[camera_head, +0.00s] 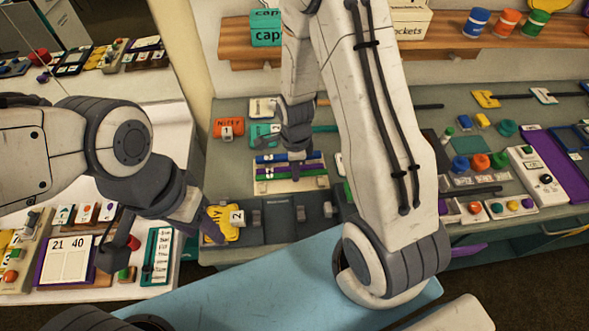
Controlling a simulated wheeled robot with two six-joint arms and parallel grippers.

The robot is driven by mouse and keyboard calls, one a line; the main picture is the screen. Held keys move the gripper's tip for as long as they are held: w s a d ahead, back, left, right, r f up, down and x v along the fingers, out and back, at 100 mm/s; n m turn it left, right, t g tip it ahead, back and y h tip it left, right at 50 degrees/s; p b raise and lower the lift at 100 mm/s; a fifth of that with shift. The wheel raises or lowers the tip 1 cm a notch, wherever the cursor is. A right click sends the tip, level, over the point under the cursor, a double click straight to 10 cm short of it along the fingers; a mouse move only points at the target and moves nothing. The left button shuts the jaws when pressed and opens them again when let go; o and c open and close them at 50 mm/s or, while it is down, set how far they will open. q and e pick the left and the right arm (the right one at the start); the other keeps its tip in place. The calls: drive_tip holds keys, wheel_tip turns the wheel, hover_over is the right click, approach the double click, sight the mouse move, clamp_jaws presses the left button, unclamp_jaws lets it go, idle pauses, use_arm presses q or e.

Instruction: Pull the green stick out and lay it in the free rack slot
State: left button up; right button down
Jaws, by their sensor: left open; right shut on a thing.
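A pale rack (288,185) on the grey-green counter holds a blue stick (270,158), a green stick (267,170) and a purple stick (310,173) lying side by side. My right gripper (299,163) reaches down from above and is shut on the green stick at the rack. Its fingers hide the middle of the sticks, so the exact contact is hard to see.
An orange block (228,128) and a teal block (259,135) stand behind the rack. A dark panel (292,220) lies in front of it. My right arm hides part of the counter. Switches, a purple panel (550,165) and small parts crowd the right side.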

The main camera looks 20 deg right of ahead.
sight(295, 186)
drive_tip(key=shift+f, duration=0.15)
drive_tip(key=shift+f+b, duration=0.65)
drive_tip(key=shift+f, duration=0.1)
drive_tip(key=shift+f+b, duration=0.6)
drive_tip(key=shift+f, duration=0.4)
idle(1.7)
drive_tip(key=c, duration=0.8)
unclamp_jaws()
drive_tip(key=shift+c, duration=1.4)
drive_tip(key=shift+r, duration=0.15)
wheel_tip(295, 186, up, 8)
drive_tip(key=p, duration=0.7)
